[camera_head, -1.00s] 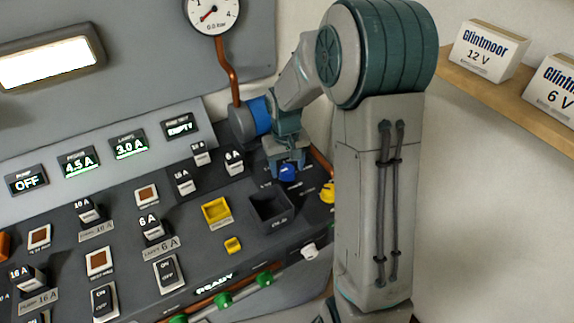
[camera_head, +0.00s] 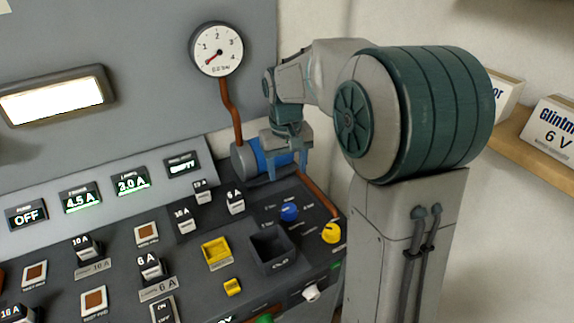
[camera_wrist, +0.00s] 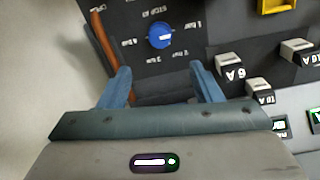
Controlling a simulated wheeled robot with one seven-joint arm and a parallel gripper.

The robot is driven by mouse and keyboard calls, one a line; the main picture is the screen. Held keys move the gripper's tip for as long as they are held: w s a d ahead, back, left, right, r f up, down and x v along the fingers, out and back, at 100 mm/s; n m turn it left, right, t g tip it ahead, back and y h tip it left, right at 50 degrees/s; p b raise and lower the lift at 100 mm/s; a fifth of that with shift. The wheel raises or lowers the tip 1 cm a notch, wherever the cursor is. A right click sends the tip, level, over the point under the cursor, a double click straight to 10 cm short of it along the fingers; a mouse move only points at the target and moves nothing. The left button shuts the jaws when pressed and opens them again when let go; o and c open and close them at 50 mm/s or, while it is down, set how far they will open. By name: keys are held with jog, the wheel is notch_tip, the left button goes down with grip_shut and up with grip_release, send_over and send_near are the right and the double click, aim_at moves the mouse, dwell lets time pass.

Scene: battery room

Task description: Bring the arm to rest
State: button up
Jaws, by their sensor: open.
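My gripper (camera_head: 290,162) is open and empty, raised above the back right of the sloped control panel, in front of a blue and grey cylinder (camera_head: 244,160). In the wrist view its two blue fingers (camera_wrist: 160,85) stand apart with nothing between them. A blue knob (camera_head: 289,211) sits on the panel below the gripper, apart from it. The blue knob also shows in the wrist view (camera_wrist: 160,36), beyond the fingertips. A yellow knob (camera_head: 333,232) is to its right.
A copper pipe (camera_head: 230,112) runs up to a round gauge (camera_head: 217,50). The panel holds labelled fuse blocks (camera_head: 150,267), a yellow socket (camera_head: 217,251) and a dark open bin (camera_head: 287,254). A wooden shelf (camera_head: 540,155) with white boxes is at right.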

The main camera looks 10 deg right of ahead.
jog(key=shift+r, duration=0.2)
dwell(0.3)
jog(key=s+m+t, duration=0.1)
jog(key=s+t, duration=0.1)
jog(key=s, duration=1.8)
jog(key=shift+s+d+f+t, duration=0.15)
jog(key=shift+s+f+t, duration=0.15)
jog(key=shift+t, duration=0.1)
